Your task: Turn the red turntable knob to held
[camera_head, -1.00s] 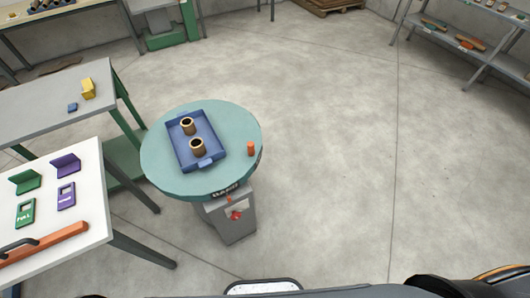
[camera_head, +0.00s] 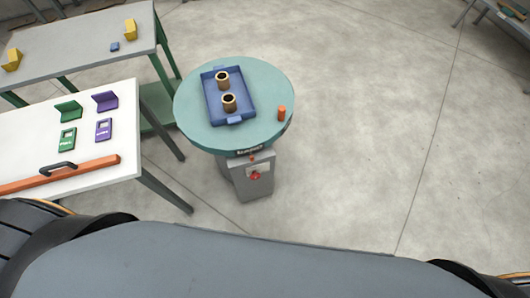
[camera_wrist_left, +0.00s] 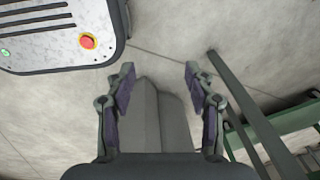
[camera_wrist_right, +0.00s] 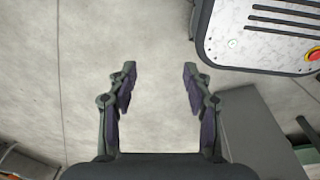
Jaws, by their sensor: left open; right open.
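The red turntable knob (camera_head: 255,175) sits on the front of the grey pedestal (camera_head: 246,187) under the round teal turntable (camera_head: 190,112). The marking around the knob is too small to read. My left gripper (camera_wrist_left: 158,82) is open and empty in the left wrist view. My right gripper (camera_wrist_right: 156,82) is open and empty over bare floor in the right wrist view. Neither gripper shows in the head view.
A white table (camera_head: 120,160) with green and purple brackets and an orange bar (camera_head: 90,173) stands left of the turntable. A grey table (camera_head: 75,50) with yellow pieces stands behind it. The floor to the right of the turntable (camera_head: 370,130) is clear.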

